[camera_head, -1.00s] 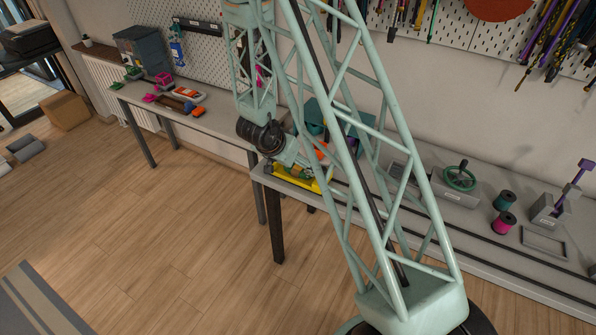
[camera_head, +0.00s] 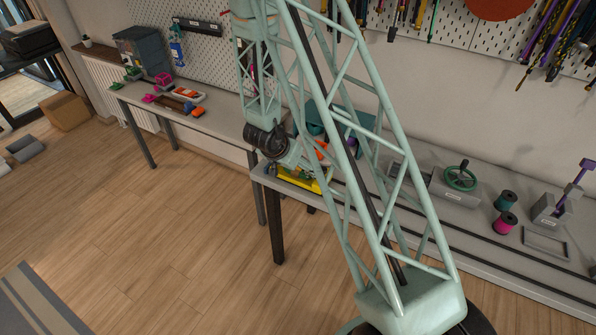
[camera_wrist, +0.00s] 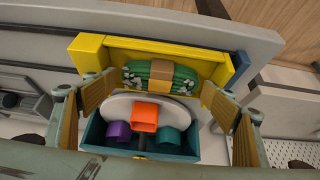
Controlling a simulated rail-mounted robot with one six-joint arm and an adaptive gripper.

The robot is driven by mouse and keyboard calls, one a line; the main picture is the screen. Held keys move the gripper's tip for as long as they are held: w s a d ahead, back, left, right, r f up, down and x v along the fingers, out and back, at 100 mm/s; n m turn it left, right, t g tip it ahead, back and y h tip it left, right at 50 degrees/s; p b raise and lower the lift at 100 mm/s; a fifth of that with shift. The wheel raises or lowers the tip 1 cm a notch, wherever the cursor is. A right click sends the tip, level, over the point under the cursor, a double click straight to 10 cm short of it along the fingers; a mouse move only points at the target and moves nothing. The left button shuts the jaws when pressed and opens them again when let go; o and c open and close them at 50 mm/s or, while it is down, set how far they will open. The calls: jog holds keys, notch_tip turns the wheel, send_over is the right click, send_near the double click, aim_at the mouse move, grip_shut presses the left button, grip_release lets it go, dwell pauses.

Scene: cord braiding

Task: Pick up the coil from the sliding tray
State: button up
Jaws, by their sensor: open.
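The coil (camera_wrist: 160,75) is a green bundle with a tan band around its middle. It lies in the yellow sliding tray (camera_wrist: 88,55), near the top of the wrist view. The tray also shows in the head view (camera_head: 318,184) at the left end of the long bench, partly hidden behind my arm. My gripper (camera_wrist: 157,90) is open, with one wood-toned finger on each side of the coil in the picture and nothing between them. The fingers appear apart from the coil; their height above it is hard to tell. In the head view my arm mostly hides the gripper and coil.
A teal holder (camera_wrist: 97,135) with orange, purple and teal square tubes sits beside the tray. A blue block (camera_wrist: 240,66) is at the tray's right end. Along the bench are a green handwheel (camera_head: 460,178), two spools (camera_head: 504,222) and a grey frame (camera_head: 545,243).

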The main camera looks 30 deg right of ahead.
aim_at(297, 169)
jog(key=shift+c, duration=0.5)
jog(key=c, duration=0.6)
jog(key=shift+c, duration=0.2)
jog(key=shift+r, duration=0.2)
notch_tip(297, 169, up, 10)
jog(key=p, duration=0.2)
jog(key=shift+f, duration=0.15)
